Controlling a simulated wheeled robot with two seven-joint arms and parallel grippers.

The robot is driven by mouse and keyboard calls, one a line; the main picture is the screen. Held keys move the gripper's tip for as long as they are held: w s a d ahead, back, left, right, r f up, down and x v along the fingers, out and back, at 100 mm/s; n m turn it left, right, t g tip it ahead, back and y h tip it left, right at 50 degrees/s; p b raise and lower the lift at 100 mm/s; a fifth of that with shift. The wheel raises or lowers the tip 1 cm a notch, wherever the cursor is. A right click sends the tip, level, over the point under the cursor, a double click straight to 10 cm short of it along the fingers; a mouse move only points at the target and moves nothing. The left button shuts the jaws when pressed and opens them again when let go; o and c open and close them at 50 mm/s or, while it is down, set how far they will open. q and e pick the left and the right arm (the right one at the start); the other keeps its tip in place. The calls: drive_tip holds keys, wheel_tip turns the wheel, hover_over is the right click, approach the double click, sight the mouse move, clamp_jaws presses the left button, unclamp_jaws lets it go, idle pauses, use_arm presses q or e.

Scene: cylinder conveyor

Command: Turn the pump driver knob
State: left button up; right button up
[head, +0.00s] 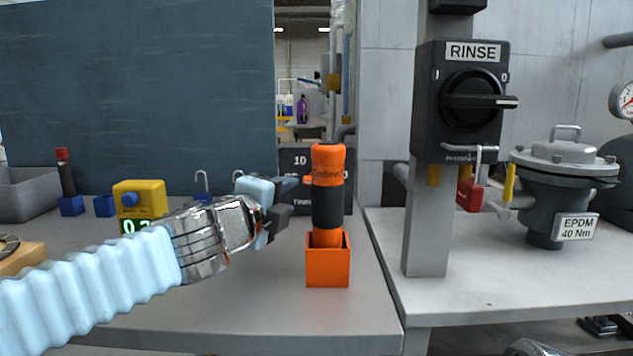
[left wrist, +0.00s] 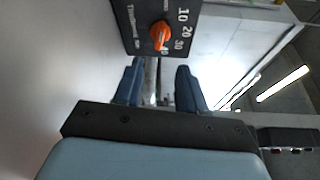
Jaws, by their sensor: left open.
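A dark box (head: 296,160) marked with a 10 stands at the back of the left bench, partly hidden by the orange and black tool. In the left wrist view the box (left wrist: 135,35) shows a dial scale and an orange knob (left wrist: 159,35). Its small lettering is unclear, so I cannot read a pump label. My left gripper (head: 283,198) is open and empty, left of the tool and in front of the box. In the left wrist view its two fingers (left wrist: 160,88) are apart, with the knob beyond the gap and not touched. My right gripper is not in view.
The tool (head: 328,205) stands upright in an orange holder (head: 328,268), close beside my left gripper. A yellow device (head: 140,198) with a green display stands left. A black RINSE switch (head: 470,100) hangs on a post. A grey-lidded vessel (head: 562,165) stands on the right bench.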

use_arm(q)
drive_tip(key=p+x, duration=0.1)
drive_tip(key=x, duration=0.9)
drive_tip(key=shift+w+d, duration=0.15)
drive_tip(key=shift+w, duration=0.15)
drive_tip(key=shift+w+d+f+p, duration=0.1)
drive_tip(key=shift+w+d+p, duration=0.2)
drive_tip(key=shift+w, duration=0.35)
clamp_jaws()
